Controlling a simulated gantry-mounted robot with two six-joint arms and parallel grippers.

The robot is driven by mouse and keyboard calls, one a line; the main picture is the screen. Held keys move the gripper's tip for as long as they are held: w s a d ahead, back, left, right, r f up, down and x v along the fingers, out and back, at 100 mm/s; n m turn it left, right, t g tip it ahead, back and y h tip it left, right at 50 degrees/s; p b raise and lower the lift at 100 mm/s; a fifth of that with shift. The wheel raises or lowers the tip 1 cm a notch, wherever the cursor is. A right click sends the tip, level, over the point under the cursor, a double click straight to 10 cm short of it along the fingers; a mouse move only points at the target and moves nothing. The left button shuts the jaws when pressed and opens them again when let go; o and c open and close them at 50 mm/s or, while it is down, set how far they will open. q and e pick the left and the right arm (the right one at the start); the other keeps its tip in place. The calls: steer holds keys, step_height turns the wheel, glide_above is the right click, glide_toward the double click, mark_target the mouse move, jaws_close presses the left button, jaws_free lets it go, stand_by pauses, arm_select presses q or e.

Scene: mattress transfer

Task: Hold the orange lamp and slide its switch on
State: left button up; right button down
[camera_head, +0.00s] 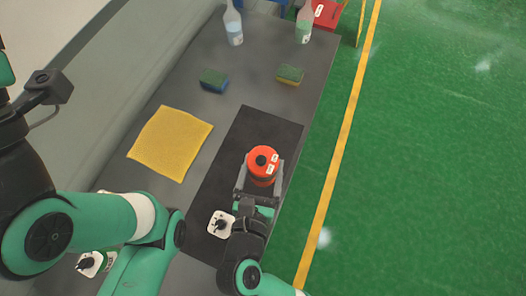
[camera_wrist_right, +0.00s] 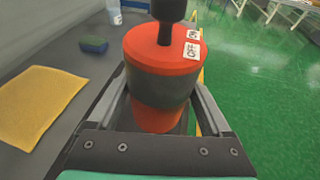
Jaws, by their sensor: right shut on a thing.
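The orange lamp (camera_head: 264,163) stands upright on the dark mat. It is a cylinder with a grey middle band, a black knob on top, and two small white labels beside the knob. In the right wrist view the lamp (camera_wrist_right: 165,55) fills the middle, and one label reads OFF; the other is too small to read surely. My right gripper (camera_head: 259,174) is shut on the lamp, with one finger on each side; the same gripper (camera_wrist_right: 160,105) shows in the wrist view. My left arm reaches in from the left, but its gripper is not visible.
The dark mat (camera_head: 225,160) lies on a grey table. A yellow cloth (camera_head: 170,143), two sponges (camera_head: 213,80) (camera_head: 290,75) and two bottles (camera_head: 233,24) (camera_head: 304,22) lie or stand further back. A white square piece with a black knob (camera_head: 221,224) is beside my right gripper. Green floor lies right.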

steer(key=w+b, duration=0.1)
steer(key=w, duration=1.2)
steer(key=shift+w+b, duration=0.3)
steer(key=shift+b, duration=0.1)
stand_by(0.5)
steer(key=shift+f+b, duration=4.15)
steer(key=shift+f, duration=2.2)
